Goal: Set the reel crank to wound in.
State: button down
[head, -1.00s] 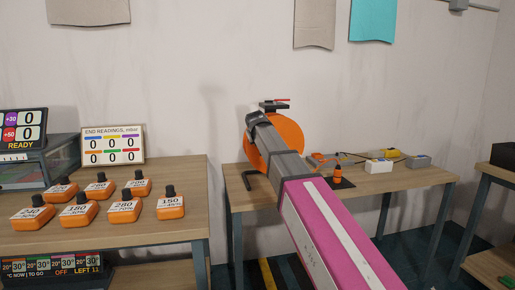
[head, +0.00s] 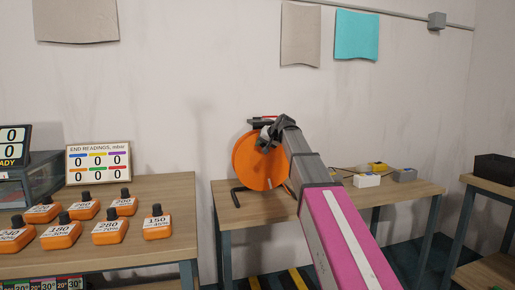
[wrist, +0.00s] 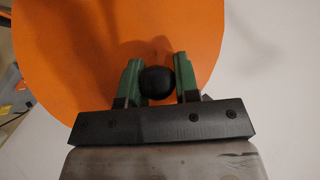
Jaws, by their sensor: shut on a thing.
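The reel (head: 252,162) is a large orange disc standing upright on the middle table. It also fills much of the wrist view (wrist: 70,50). The crank's round black knob (wrist: 157,80) sits in front of the disc, between the two green fingers. My gripper (wrist: 157,65) is shut on this knob. In the head view my gripper (head: 266,140) is at the upper right part of the disc, and my wrist hides the knob and most of the crank there.
A dark fitting with a red part (head: 262,119) is at the reel's top. A bent black rod (head: 238,198) sticks out at its lower left. White (head: 366,180) and grey boxes stand right of it.

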jog(key=shift+w+d, duration=0.2)
jog(key=shift+d, duration=0.55)
jog(key=c, duration=0.8)
grip_release()
jog(key=shift+c, duration=0.2)
jog(key=v, duration=1.1)
jog(key=shift+w+d, duration=0.1)
